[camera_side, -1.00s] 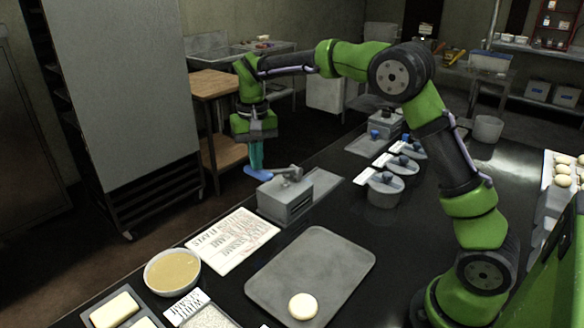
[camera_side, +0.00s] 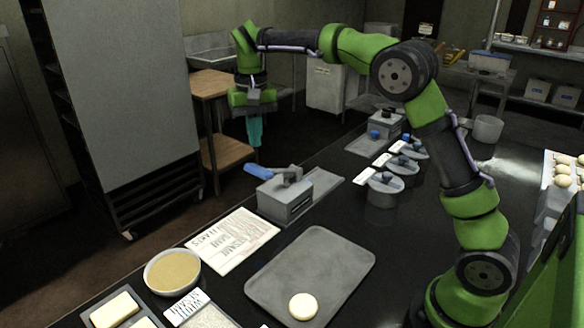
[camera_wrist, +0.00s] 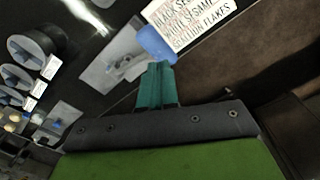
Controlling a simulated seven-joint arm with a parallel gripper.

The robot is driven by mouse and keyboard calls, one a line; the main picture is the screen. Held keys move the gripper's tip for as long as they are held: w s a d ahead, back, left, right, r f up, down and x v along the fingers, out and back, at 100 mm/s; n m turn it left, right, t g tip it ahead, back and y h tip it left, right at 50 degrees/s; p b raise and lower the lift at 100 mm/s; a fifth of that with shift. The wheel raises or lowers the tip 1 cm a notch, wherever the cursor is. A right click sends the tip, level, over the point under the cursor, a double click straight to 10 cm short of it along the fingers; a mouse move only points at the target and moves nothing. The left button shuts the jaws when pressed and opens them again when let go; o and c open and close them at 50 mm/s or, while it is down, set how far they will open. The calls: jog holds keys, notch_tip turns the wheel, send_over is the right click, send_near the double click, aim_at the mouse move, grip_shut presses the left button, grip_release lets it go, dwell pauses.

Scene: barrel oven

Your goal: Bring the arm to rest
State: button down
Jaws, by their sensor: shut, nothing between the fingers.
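My gripper (camera_side: 254,132) hangs pointing down in the side view, its teal fingers together with nothing between them. It is above and a little behind the blue handle (camera_side: 262,171) of a grey metal box (camera_side: 286,200) at the counter's far edge. A gap shows between the fingertips and the handle. In the wrist view the shut fingers (camera_wrist: 157,68) reach up the middle of the picture. The blue handle (camera_wrist: 155,42) appears just beyond their tips there.
A grey tray (camera_side: 270,283) with one pale round dough piece (camera_side: 303,306) lies on the dark counter. A printed sheet (camera_side: 232,241), a bowl (camera_side: 172,271) and several lidded pots (camera_side: 382,190) stand nearby. A tall rack (camera_side: 125,90) and a wooden table (camera_side: 211,85) are behind.

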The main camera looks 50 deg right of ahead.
jog(key=shift+w, duration=0.15)
jog(key=shift+s+f+n, duration=0.2)
jog(key=shift+s+f, duration=0.1)
jog(key=shift+f, duration=0.25)
jog(key=shift+s+f+n, duration=0.2)
jog(key=shift+s+f, duration=0.05)
jog(key=shift+f, duration=0.3)
jog(key=s+a+r+n+t+y, duration=0.1)
jog(key=s+t, duration=0.6)
jog(key=s, duration=1.8)
jog(key=shift+a+r+y, duration=0.5)
jog(key=shift+a+r, duration=0.1)
jog(key=shift+a, duration=0.35)
